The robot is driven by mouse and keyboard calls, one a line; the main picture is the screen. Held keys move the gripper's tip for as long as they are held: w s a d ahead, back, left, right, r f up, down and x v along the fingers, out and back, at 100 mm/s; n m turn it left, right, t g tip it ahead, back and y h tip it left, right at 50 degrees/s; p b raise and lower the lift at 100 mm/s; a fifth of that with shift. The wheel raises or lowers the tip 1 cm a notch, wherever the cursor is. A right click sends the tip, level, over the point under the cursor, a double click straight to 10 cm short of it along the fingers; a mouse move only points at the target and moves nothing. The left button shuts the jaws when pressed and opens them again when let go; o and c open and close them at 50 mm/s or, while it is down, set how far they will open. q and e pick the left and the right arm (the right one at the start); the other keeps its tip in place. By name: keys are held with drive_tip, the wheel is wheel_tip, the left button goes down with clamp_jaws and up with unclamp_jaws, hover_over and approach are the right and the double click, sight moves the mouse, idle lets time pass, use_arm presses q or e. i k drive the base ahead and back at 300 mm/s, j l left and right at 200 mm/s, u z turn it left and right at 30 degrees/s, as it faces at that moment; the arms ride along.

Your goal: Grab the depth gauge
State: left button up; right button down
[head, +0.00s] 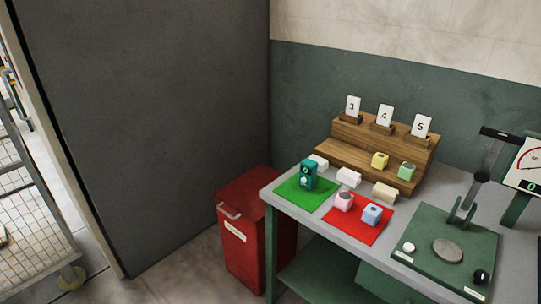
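A small teal device with a pale round face, which looks like the depth gauge (308,174), stands upright on a green mat (291,200) at the left end of the grey table (270,194). Nothing touches it from above. Its lower back side is hidden. Neither of my grippers shows in the head view.
A red mat (366,235) holds a pink block (344,202) and a blue block (372,214). Pale blocks (348,178) lie behind. A wooden stepped rack (345,152) bears numbered cards, a yellow block and a green block. A green press (425,258) stands right; a red bin (247,240) stands left.

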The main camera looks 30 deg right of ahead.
sight(309, 167)
drive_tip(key=z, duration=1.35)
drive_tip(key=i, duration=0.1)
